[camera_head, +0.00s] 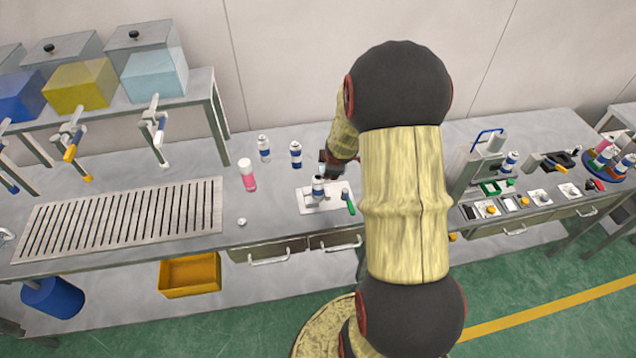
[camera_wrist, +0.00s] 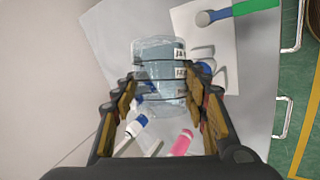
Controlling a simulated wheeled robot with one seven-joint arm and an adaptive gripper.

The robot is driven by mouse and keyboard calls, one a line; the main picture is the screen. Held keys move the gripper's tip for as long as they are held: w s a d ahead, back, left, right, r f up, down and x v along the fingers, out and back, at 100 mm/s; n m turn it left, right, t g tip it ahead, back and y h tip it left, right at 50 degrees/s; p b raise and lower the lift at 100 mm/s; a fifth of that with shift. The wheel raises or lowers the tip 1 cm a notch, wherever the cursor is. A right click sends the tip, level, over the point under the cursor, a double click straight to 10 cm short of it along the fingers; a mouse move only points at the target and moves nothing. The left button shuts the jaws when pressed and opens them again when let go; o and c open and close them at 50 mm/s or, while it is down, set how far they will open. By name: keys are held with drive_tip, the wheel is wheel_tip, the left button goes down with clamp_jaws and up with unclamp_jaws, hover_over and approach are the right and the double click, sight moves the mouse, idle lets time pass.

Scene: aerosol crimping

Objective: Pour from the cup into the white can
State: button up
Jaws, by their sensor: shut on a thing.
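In the wrist view my gripper (camera_wrist: 168,85) is shut on a clear see-through cup (camera_wrist: 158,48), with a finger on each side. The cup carries small dark marks and looks bluish; its content cannot be told for sure. In the head view my gripper (camera_head: 328,160) is dark and partly hidden by my arm. It is close above and behind a white can with a blue band (camera_head: 318,188), which stands upright on a white plate (camera_head: 308,206). The cup cannot be made out clearly in the head view.
Two white-and-blue cans (camera_head: 263,148) (camera_head: 295,155) and a pink bottle (camera_head: 248,174) stand left of the plate. A green-handled tool (camera_head: 348,202) is at the plate's right. A slotted drain (camera_head: 120,222) lies left; a press (camera_head: 482,165) stands right.

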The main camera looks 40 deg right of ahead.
drive_tip(key=shift+b, duration=0.75)
drive_tip(key=shift+a+r+g+h+b, duration=0.15)
drive_tip(key=shift+g+h+b, duration=0.35)
drive_tip(key=shift+b, duration=1.25)
drive_tip(key=shift+w+n+h+b, duration=0.15)
drive_tip(key=shift+n+h+b, duration=0.2)
drive_tip(key=shift+b, duration=0.65)
drive_tip(key=shift+a+h+b, duration=0.15)
drive_tip(key=shift+h+b, duration=0.2)
drive_tip(key=shift+b, duration=1.05)
drive_tip(key=shift+w+a+n+g+h+b, duration=0.15)
drive_tip(key=shift+n+g+h+b, duration=0.3)
drive_tip(key=shift+b, duration=1.3)
drive_tip(key=shift+h+b, duration=0.3)
drive_tip(key=shift+h, duration=0.05)
drive_tip(key=shift+a+b, duration=0.1)
drive_tip(key=shift+b, duration=0.3)
drive_tip(key=shift+w+a+r+g+h+b, duration=0.15)
drive_tip(key=shift+g+h+b, duration=0.3)
drive_tip(key=shift+b, duration=0.5)
drive_tip(key=shift+r, duration=0.1)
